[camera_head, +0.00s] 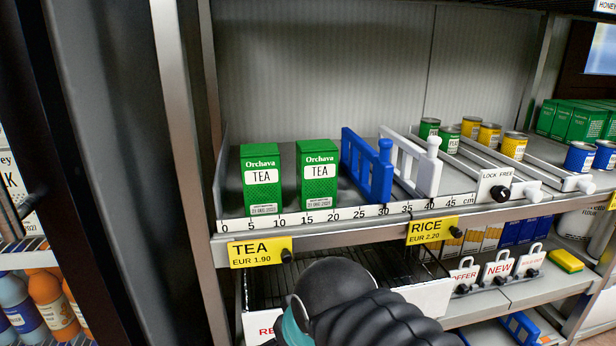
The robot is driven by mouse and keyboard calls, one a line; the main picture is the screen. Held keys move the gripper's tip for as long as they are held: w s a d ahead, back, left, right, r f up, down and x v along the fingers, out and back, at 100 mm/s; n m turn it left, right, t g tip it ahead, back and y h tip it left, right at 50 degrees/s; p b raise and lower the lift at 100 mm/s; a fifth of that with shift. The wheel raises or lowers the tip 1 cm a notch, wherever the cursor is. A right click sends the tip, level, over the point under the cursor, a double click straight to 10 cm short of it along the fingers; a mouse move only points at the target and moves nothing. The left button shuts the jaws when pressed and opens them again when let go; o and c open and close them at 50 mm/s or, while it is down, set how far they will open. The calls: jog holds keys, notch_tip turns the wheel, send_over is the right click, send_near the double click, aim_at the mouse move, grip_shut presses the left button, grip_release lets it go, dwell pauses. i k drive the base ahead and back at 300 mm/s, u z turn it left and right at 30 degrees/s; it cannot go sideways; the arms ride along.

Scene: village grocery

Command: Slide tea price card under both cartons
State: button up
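Two green Orchava tea cartons stand upright side by side on the upper shelf, a left carton (261,197) and a right carton (318,194), with a small gap between them. The yellow tea price card (258,261) reads TEA EUR 1.90 and sits on the shelf's front edge, with a black knob (287,255) at its right end. The card lies below the left carton and ends just left of the right carton. My arm shows at the bottom centre, below and right of the card; my gripper's fingers are not visible.
A numbered ruler strip (350,212) runs along the shelf front. A yellow rice card (430,232) sits farther right on the same edge, with clear edge between the cards. Blue (367,170) and white (412,168) dividers stand right of the cartons.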

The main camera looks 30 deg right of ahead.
aim_at(254, 253)
jog(key=z, duration=1)
jog(key=k, duration=1.05)
jog(key=u, duration=1)
